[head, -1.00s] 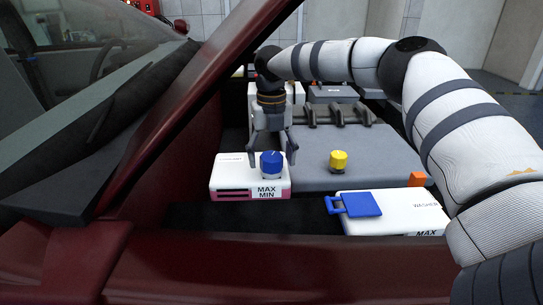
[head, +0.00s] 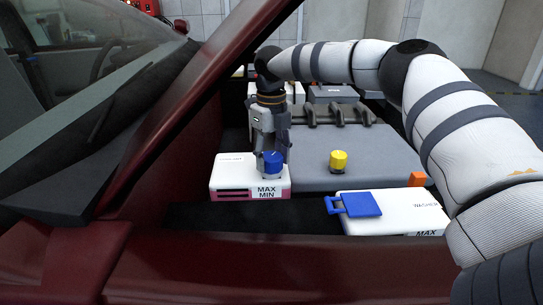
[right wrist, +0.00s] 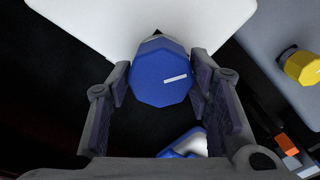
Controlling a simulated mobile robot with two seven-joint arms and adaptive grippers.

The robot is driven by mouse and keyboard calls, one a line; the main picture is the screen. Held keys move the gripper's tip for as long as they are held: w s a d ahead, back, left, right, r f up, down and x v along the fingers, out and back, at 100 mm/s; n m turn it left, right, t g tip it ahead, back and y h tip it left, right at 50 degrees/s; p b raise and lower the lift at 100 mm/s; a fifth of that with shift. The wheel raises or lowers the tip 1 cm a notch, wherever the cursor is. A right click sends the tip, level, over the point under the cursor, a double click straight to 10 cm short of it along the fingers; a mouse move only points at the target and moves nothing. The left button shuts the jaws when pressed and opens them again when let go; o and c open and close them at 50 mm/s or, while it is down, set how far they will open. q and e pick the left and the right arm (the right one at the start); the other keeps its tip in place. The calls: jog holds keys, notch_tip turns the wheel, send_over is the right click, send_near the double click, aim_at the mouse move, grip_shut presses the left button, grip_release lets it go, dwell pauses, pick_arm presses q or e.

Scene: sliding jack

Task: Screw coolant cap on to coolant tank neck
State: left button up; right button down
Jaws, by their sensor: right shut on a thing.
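The blue coolant cap (head: 273,161) sits upright over the neck of the white coolant tank (head: 232,172), which has a pink lower edge and a MAX/MIN label. In the right wrist view the cap (right wrist: 161,82) shows as a faceted blue top with a white mark. A bit of the pale neck (right wrist: 158,44) shows behind it; the threads are hidden. My right gripper (head: 272,165) points down over the tank, its fingers on either side of the cap, shut on it. In the right wrist view the gripper (right wrist: 163,85) flanks the cap. My left gripper is not in view.
A yellow cap (head: 338,160) stands on the grey engine cover (head: 305,180) to the right. A white washer tank (head: 400,218) with a blue flap lid (head: 360,204) is at front right. An orange block (head: 417,179) is nearby. The red car body (head: 190,262) edges the bay.

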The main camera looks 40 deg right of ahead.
jog(key=shift+m, duration=0.3)
jog(key=c, duration=0.7)
grip_release()
jog(key=shift+c, duration=0.2)
